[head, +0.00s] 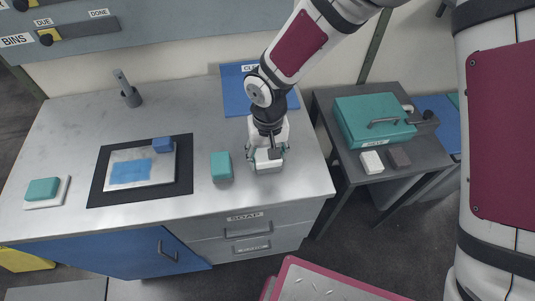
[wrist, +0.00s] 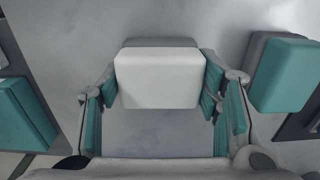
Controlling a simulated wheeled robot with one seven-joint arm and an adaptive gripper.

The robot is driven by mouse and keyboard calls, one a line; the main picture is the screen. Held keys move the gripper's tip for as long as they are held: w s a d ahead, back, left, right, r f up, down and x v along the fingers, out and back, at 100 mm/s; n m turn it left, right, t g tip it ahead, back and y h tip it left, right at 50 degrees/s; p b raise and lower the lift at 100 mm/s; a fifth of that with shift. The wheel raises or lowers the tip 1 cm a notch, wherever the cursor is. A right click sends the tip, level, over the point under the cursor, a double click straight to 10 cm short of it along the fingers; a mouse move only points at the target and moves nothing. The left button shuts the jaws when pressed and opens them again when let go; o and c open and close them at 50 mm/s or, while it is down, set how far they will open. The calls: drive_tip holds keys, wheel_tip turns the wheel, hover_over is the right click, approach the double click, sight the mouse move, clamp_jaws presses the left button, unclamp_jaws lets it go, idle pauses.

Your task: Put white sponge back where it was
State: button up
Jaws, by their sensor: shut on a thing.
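A white sponge (head: 268,166) is between the fingers of my gripper (head: 267,151), near the right front part of the metal worktop. In the wrist view the white sponge (wrist: 158,78) shows a grey layer along its far edge, and the fingers press its two sides. I cannot tell whether it touches the worktop or hangs just above it.
A teal sponge (head: 221,166) stands close left of my gripper. A black mat (head: 97,188) with a tray is farther left, and a teal sponge (head: 42,189) on a white dish at far left. A blue mat (head: 235,95) lies behind. A teal case (head: 372,115) sits on the side table.

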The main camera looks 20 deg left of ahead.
drive_tip(key=o, duration=1.3)
drive_tip(key=shift+f, duration=0.1)
wheel_tip(320, 180, up, 12)
drive_tip(key=shift+r+b, duration=0.15)
drive_tip(key=shift+b, duration=0.2)
